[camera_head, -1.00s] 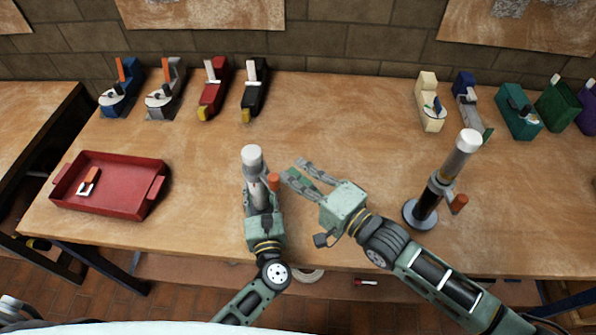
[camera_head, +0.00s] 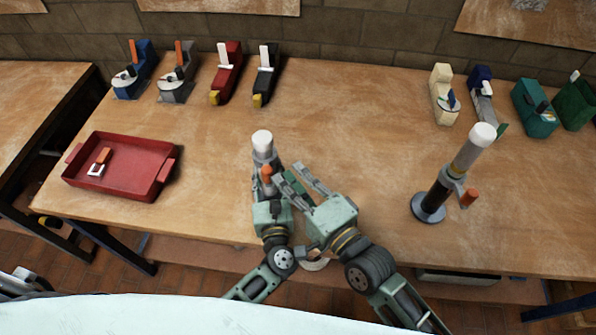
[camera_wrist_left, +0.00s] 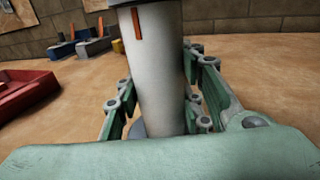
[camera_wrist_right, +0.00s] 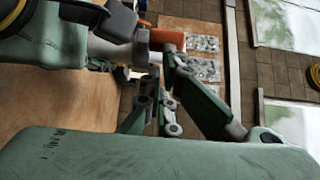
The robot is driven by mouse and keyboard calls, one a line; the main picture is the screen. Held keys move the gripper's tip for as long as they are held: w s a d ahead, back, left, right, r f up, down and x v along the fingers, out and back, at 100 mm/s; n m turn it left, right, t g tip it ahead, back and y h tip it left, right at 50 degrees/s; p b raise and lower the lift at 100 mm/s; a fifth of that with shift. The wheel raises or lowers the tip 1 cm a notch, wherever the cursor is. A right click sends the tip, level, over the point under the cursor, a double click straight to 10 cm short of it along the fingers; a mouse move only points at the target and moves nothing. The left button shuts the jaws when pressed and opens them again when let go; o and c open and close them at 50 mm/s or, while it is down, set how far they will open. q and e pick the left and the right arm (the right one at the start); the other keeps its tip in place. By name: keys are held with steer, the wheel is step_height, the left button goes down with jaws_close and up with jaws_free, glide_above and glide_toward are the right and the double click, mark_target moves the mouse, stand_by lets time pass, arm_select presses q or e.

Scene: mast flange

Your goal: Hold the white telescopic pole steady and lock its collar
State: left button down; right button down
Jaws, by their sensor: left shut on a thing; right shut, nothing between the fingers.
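The white telescopic pole (camera_head: 263,152) stands upright near the table's front, with a white cap on top. My left gripper (camera_wrist_left: 160,108) is shut around its white lower tube. In the head view my left gripper (camera_head: 268,200) partly hides this tube. The collar's orange lever (camera_head: 267,174) lies close against the pole in the head view; it also shows in the right wrist view (camera_wrist_right: 164,40). My right gripper (camera_head: 292,178) is shut and empty, its fingertips right beside the lever. I cannot tell whether they touch it.
A second pole (camera_head: 438,195), with a black lower tube and orange lever, stands on a round base at right. A red tray (camera_head: 118,188) holding a small orange-handled piece is at left. Several coloured tools line the back. The table's middle is clear.

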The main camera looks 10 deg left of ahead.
steer(key=shift+s+a, duration=0.5)
steer(key=shift+a, duration=0.05)
stand_by(0.4)
